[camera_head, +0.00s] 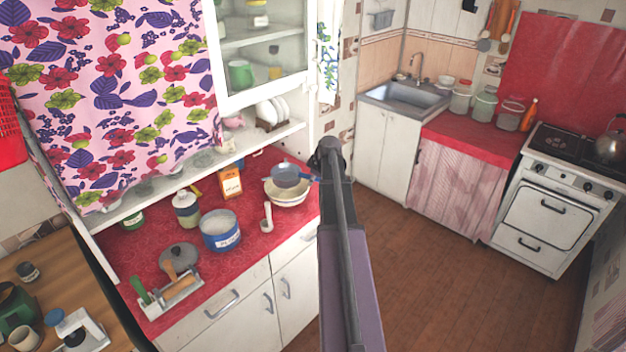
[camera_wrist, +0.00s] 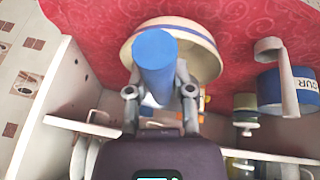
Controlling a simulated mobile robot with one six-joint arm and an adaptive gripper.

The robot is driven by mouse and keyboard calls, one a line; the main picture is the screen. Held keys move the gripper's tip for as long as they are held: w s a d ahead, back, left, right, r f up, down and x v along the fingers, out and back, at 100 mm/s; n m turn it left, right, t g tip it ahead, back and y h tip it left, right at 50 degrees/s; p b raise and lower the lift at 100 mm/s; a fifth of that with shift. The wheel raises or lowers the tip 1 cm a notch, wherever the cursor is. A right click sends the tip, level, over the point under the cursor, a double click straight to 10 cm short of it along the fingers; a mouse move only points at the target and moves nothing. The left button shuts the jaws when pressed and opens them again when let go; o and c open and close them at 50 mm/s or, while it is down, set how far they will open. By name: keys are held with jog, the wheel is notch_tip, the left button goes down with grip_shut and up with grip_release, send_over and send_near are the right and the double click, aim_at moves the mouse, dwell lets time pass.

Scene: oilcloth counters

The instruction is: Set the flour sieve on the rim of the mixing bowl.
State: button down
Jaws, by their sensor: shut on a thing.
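The flour sieve (camera_head: 285,172) is a grey-blue round pan over the back part of the mixing bowl (camera_head: 288,197). I cannot tell whether it touches the rim. The bowl is cream with a darker band and stands on the red counter; it also shows in the wrist view (camera_wrist: 207,62). My gripper (camera_wrist: 160,96) is shut on the sieve's blue handle (camera_wrist: 154,58), whose end faces the wrist camera. The sieve's pan is hidden there behind the handle. In the head view my arm hides most of the gripper, at the bowl's right side.
A blue-and-white flour pot (camera_head: 220,232) and a white ladle (camera_head: 267,218) stand left of the bowl. An orange box (camera_head: 230,184) and a lidded jar (camera_head: 187,210) stand farther left on the red counter (camera_head: 160,238). A white shelf (camera_head: 250,150) runs above the counter's back.

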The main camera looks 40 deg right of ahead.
jog(key=shift+f+b, duration=0.4)
jog(key=shift+f, duration=0.4)
jog(key=shift+f+b, duration=1.05)
jog(key=shift+b, duration=0.15)
jog(key=shift+f, duration=0.2)
jog(key=shift+f+b, duration=0.6)
jog(key=shift+b, duration=0.2)
jog(key=shift+c, duration=2.1)
grip_release()
jog(key=shift+d, duration=0.1)
